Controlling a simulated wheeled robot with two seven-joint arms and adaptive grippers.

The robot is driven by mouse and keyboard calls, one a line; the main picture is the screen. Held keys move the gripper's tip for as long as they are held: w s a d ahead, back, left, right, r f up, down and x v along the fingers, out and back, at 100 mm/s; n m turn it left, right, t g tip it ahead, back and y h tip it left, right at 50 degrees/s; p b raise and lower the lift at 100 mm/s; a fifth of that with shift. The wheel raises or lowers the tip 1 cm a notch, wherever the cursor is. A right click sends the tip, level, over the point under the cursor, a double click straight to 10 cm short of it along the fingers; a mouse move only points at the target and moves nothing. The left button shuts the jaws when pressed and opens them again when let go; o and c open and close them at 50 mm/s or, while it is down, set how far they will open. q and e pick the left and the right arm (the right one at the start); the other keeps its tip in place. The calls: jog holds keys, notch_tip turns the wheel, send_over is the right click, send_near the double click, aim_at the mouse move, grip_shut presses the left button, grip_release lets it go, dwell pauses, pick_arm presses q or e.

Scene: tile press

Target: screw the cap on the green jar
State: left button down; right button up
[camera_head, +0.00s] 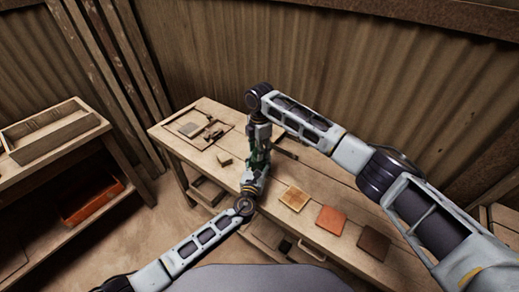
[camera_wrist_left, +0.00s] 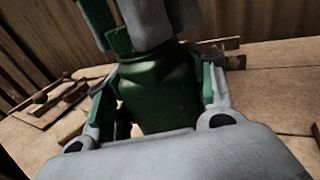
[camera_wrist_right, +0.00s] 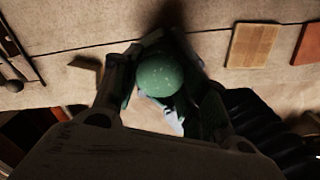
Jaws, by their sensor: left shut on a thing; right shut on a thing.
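The green jar (camera_wrist_left: 158,95) stands upright between the fingers of my left gripper (camera_wrist_left: 158,88), which is shut on it. My right gripper (camera_wrist_right: 163,76) comes down from above, shut on the round green cap (camera_wrist_right: 159,73). In the left wrist view the right gripper's fingers sit directly over the jar's neck and hide the cap. The cap is in line with the jar, but I cannot tell whether it is seated on the rim. In the head view both grippers meet over the workbench (camera_head: 318,178) and mostly cover the jar.
A tan tile (camera_head: 294,198), an orange tile (camera_head: 331,219) and a dark brown tile (camera_head: 374,243) lie on the bench to the right. A small wooden block (camera_head: 224,159) and dark tools (camera_head: 211,133) lie to the left. A side bench holds a wooden tray (camera_head: 50,150).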

jog(key=m, duration=0.4)
jog(key=shift+m, duration=0.3)
jog(key=m, duration=0.9)
jog(key=shift+a, duration=0.1)
jog(key=m, duration=0.4)
jog(key=o, duration=1.2)
notch_tip(320, 180, up, 12)
